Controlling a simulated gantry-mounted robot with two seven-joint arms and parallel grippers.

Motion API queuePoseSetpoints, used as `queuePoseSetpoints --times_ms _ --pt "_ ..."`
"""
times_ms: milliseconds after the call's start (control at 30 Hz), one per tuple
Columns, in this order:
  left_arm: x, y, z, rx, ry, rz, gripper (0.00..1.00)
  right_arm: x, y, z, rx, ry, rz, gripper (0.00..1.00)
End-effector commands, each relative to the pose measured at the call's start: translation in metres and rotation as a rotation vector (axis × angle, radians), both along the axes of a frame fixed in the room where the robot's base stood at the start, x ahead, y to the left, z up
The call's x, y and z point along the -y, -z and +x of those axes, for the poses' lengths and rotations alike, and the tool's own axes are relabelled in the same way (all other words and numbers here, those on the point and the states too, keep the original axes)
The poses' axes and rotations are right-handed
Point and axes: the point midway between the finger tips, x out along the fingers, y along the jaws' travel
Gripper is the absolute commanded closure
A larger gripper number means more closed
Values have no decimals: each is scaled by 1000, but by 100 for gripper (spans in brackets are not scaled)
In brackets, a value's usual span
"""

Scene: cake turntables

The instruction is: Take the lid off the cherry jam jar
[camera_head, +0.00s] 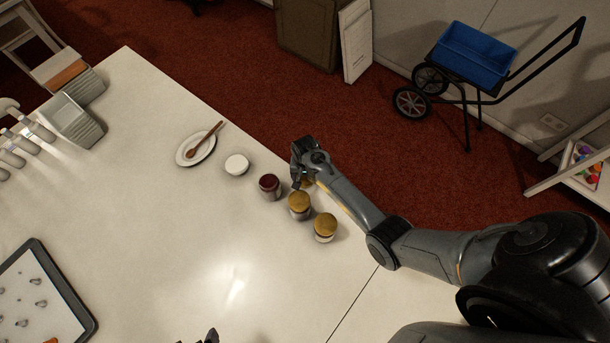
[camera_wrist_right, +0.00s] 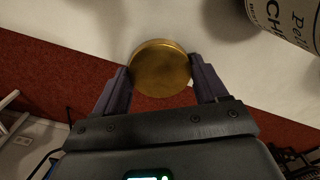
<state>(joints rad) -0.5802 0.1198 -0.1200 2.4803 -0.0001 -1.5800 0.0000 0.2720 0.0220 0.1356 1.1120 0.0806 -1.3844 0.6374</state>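A gold lid (camera_wrist_right: 160,68) sits between the two fingers of my right gripper (camera_wrist_right: 158,82), which touch it on both sides; no jar shows under it. In the head view, my right gripper (camera_head: 303,180) is beside the row of jars near the table's far edge. The open jar (camera_head: 270,186) with dark red contents stands upright to its left, without a lid. A labelled jar reading partly "CH" (camera_wrist_right: 290,18) shows at the upper right of the wrist view. Only dark tips of what seems my left gripper (camera_head: 208,337) show at the bottom edge.
Two jars with gold lids, one nearer the open jar (camera_head: 299,205) and one further right (camera_head: 325,228), stand in the row. A small white round dish (camera_head: 237,165) and a plate with a wooden spoon (camera_head: 186,158) are to the left. The white table (camera_head: 170,240) is clear in the middle.

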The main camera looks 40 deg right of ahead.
Motion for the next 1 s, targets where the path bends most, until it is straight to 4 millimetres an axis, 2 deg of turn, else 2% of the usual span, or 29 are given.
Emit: queuePoseSetpoints --times_ms 33,133,433,567,667,1000 --pt "0 0 0 0 0 0 0 0 0 0 0 0 0 19" --pt "0 0 0 0 0 0 0 0 0 0 0 0 0 4" --pt "0 -1 0 0 0 0 0 0 -1 0 0 0 0 4" --pt "0 -3 0 0 0 0 0 0 -9 0 1 0 0 4" --pt "0 -6 0 0 0 0 0 0 -21 1 2 0 -1 4" --pt "0 -17 0 0 0 0 0 1 -82 1 3 -1 -2 4"
